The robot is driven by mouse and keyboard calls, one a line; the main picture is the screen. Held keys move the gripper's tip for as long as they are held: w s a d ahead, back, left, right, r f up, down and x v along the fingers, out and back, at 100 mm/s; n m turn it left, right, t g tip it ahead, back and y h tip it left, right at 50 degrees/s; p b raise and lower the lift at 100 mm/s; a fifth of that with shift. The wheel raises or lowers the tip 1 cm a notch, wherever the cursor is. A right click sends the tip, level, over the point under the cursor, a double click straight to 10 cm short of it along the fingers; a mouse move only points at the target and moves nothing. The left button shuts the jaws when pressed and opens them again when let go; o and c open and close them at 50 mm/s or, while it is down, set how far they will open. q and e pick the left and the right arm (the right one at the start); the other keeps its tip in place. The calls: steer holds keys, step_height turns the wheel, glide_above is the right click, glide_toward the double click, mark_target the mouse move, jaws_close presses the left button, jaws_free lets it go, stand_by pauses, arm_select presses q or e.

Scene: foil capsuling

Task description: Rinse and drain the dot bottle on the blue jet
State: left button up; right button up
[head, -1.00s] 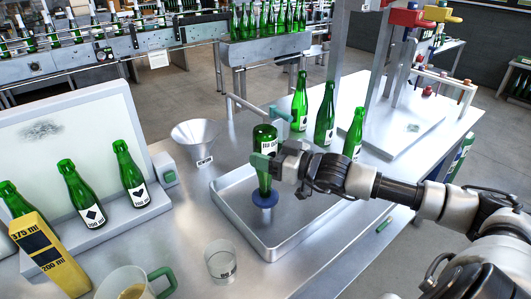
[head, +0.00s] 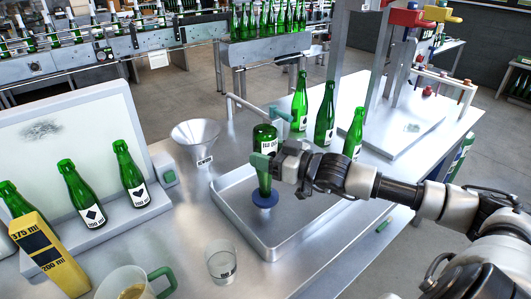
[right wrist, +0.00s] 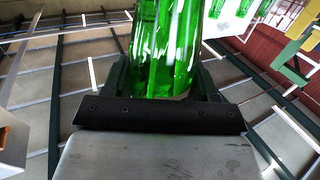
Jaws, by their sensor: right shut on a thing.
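A green bottle (head: 265,134) with a white label is held upside down over the steel tray (head: 275,252). Its neck points down at the blue jet (head: 264,199), a round blue disc in the tray; the mouth is at or just above the disc, and I cannot tell if it touches. My right gripper (head: 264,163), with teal fingers, is shut around the bottle below its label. The label's mark cannot be made out. The right wrist view shows the green glass (right wrist: 165,50) close up between the fingers. My left gripper is not in view.
Several green bottles (head: 325,115) stand behind the tray at right. A funnel (head: 195,138), a clear cup (head: 221,262) and a green-handled jug (head: 125,285) stand to the left. Labelled bottles (head: 83,195) stand on a white stand, with a yellow block (head: 50,255) in front.

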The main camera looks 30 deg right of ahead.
mark_target(276, 145)
steer(key=shift+r+b, duration=0.4)
steer(key=shift+r, duration=1.1)
stand_by(2.7)
